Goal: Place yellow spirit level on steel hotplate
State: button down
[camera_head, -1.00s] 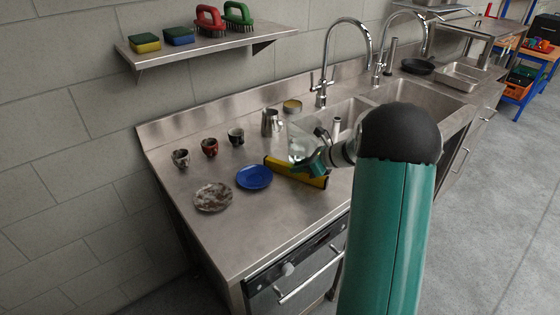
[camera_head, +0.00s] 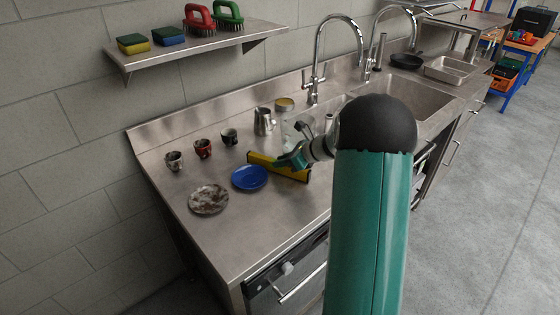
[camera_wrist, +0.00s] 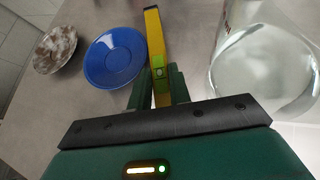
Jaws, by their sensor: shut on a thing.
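The yellow spirit level (camera_head: 262,161) is a long yellow bar with dark parts, at the steel counter just behind the blue plate. My gripper (camera_head: 290,162) is shut on it near its middle. In the wrist view the level (camera_wrist: 153,28) runs away between the two green fingers (camera_wrist: 160,82), with a green vial facing up. I cannot tell for certain whether it clears the counter. I cannot pick out the steel hotplate with certainty in either view.
A blue plate (camera_head: 249,178) and a stained plate (camera_head: 208,199) lie left of the level. Several mugs, a steel jug (camera_head: 263,121) and a clear glass vessel (camera_wrist: 265,70) stand close by. Sinks with tall taps (camera_head: 317,75) are to the right. The counter's front left is clear.

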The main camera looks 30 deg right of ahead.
jog(key=shift+s, duration=0.2)
jog(key=shift+w+f, duration=0.1)
jog(key=shift+d+f, duration=0.1)
jog(key=shift+f, duration=0.05)
jog(key=c, duration=1.3)
grip_release()
